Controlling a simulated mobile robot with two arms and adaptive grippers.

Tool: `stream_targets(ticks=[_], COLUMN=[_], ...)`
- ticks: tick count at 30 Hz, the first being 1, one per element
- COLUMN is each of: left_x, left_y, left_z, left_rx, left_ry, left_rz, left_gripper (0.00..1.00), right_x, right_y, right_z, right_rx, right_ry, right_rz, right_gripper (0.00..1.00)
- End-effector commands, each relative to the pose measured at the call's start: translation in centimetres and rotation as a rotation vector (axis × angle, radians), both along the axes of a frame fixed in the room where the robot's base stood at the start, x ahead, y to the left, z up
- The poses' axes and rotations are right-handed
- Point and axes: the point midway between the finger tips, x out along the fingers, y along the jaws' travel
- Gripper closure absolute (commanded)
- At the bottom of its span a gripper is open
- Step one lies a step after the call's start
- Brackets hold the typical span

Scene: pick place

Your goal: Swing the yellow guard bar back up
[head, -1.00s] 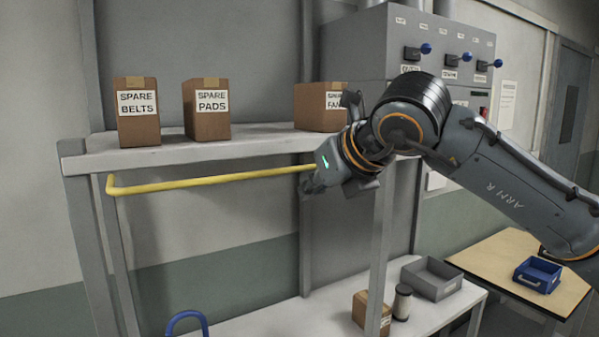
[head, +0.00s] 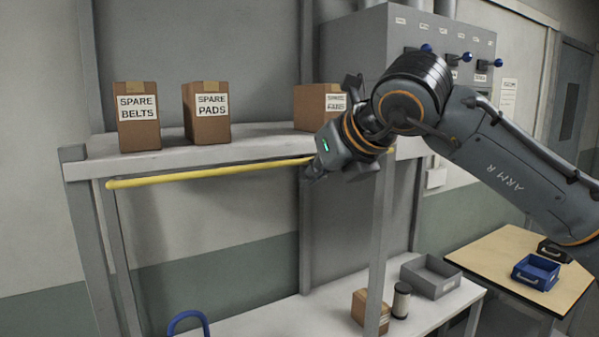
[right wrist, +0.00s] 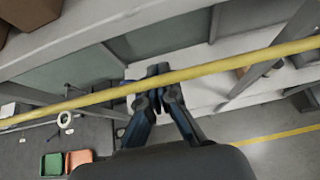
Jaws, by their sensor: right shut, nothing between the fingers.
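The yellow guard bar (head: 215,173) runs across the front of the shelf, just below the upper board, in the head view. Its right part passes behind my right gripper (head: 317,170). In the right wrist view the bar (right wrist: 245,59) crosses in front of the shut fingers (right wrist: 157,71), with the tips showing past it. The fingers are together with nothing between them; the bar is across them, not gripped. I cannot tell whether they touch it. My left gripper is not in view.
Cardboard boxes, including spare belts (head: 138,117) and spare pads (head: 206,112), stand on the upper shelf (head: 255,142). A grey post (head: 378,245) stands close to my right arm. A grey control cabinet (head: 360,45) is behind. The lower shelf (head: 270,322) has much free room.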

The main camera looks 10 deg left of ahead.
Motion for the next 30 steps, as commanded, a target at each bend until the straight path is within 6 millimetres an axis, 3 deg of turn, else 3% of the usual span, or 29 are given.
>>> stream_targets(ticks=[15, 30], left_x=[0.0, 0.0], left_y=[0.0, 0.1], left_z=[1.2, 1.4], left_rx=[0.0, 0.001], left_ry=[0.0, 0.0], left_rz=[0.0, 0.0], left_gripper=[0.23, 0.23], right_x=[0.0, 0.0], right_y=[0.1, 0.1], right_z=[2.3, 2.6], right_rx=[0.003, 0.002], right_ry=[-0.003, -0.002], right_rz=[0.001, 0.0], right_gripper=[1.0, 1.0])
